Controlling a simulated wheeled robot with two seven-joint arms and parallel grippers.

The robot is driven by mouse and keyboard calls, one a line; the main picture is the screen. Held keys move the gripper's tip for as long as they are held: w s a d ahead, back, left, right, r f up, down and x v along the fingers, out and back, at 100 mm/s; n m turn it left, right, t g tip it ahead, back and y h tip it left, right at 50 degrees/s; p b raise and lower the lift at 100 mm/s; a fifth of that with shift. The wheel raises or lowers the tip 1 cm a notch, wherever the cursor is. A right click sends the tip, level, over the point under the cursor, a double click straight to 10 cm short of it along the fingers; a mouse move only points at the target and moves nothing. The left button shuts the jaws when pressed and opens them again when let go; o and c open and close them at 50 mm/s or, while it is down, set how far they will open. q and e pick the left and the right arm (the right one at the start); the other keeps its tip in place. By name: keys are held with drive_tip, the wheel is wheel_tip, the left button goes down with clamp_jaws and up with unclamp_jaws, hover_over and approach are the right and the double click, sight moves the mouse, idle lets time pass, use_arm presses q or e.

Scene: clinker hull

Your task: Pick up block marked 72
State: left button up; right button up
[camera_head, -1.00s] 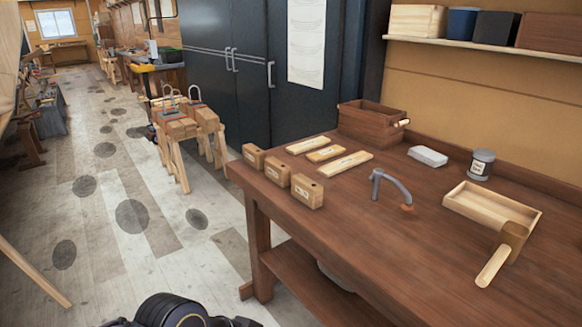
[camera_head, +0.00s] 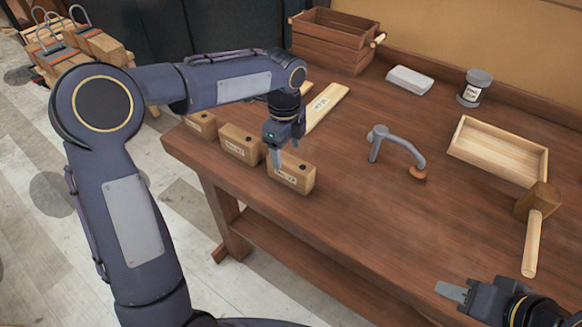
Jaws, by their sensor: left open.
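Three small wooden blocks with labels stand in a row along the table's left edge: the far block (camera_head: 202,123), the middle block (camera_head: 239,144) and the near block (camera_head: 293,174). Their label writing is too small to read surely, so I cannot tell which is marked 72. My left gripper (camera_head: 281,157) is open, pointing down at the near block's left end. It overlaps that block in the picture; whether it touches is unclear. My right gripper (camera_head: 452,291) is at the lower right, over the table's front, with no block near it; its jaw opening cannot be made out.
On the wooden table (camera_head: 350,210) are flat labelled slats (camera_head: 328,105), a grey curved tool (camera_head: 397,148), a mallet (camera_head: 535,215), a shallow tray (camera_head: 460,132), a tin (camera_head: 474,88), a pale block (camera_head: 409,80) and a slatted crate (camera_head: 330,45). The table's middle front is clear.

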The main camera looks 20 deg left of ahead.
sight(290, 161)
use_arm(q)
drive_tip(key=shift+w+f+m, duration=0.4)
drive_tip(key=shift+w, duration=0.3)
drive_tip(key=shift+w+f, duration=0.15)
drive_tip(key=shift+f, duration=0.2)
drive_tip(key=f, duration=0.2)
drive_tip(key=f+p, duration=0.1)
drive_tip(key=f, duration=0.3)
drive_tip(key=shift+d+f, duration=0.1)
drive_tip(key=shift+d, duration=0.25)
drive_tip(key=shift+f, duration=0.45)
drive_tip(key=c, duration=1.2)
drive_tip(key=shift+c, duration=0.3)
drive_tip(key=shift+r, duration=0.2)
